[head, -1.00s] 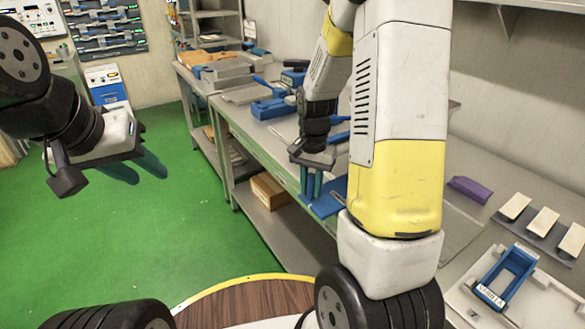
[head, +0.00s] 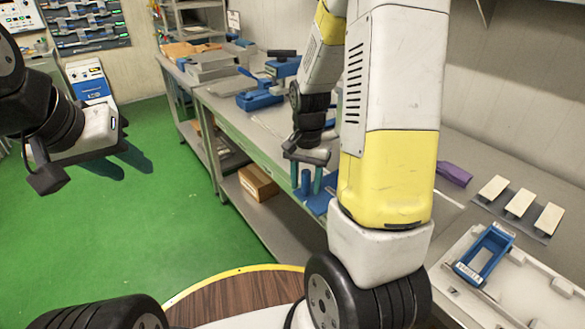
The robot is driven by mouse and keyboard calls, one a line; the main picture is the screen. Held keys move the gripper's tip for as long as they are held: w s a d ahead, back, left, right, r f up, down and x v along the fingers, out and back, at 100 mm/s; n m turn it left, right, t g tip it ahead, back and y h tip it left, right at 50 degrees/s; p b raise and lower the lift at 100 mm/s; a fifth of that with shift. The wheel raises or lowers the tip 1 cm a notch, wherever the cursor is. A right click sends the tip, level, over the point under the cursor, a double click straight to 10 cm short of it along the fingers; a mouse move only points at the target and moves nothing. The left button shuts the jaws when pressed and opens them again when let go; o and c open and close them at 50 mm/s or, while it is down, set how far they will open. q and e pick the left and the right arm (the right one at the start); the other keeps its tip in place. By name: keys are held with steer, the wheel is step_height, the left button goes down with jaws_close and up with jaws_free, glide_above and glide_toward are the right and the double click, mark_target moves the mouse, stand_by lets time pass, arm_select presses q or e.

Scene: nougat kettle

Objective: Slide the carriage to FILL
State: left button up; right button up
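A blue plate (head: 320,207) lies at the front edge of the bench, partly hidden by my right arm; I take it for part of the carriage. A short blue post (head: 306,182) stands upright there. My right gripper (head: 306,178) points down over it, with a teal finger on each side of the post and narrow gaps showing. I cannot see any contact. No FILL mark is readable. My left gripper (head: 122,163) hangs over the green floor at the left, empty, its dark teal fingers apart.
The long grey bench (head: 235,110) holds blue fixtures (head: 262,95) farther back. A purple block (head: 454,173), several pale bars (head: 519,203) and a labelled blue frame (head: 484,254) on a white tray (head: 530,285) are at right. A cardboard box (head: 258,184) sits on the lower shelf.

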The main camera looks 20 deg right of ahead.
mark_target(306, 170)
step_height(306, 170, up, 8)
steer(key=shift+f, duration=0.2)
steer(key=shift+r, duration=0.1)
stand_by(0.3)
steer(key=shift+s+a+r, duration=0.1)
steer(key=shift+r, duration=0.15)
steer(key=s+a+r+n+t+y, duration=0.1)
steer(key=s+a+r+n+t, duration=0.2)
steer(key=s+r, duration=0.3)
steer(key=s+a+r+n+t+y, duration=0.1)
steer(key=s+a+r+n+t, duration=0.2)
steer(key=s+r, duration=0.4)
steer(key=shift+r+n, duration=0.25)
steer(key=shift+n, duration=0.65)
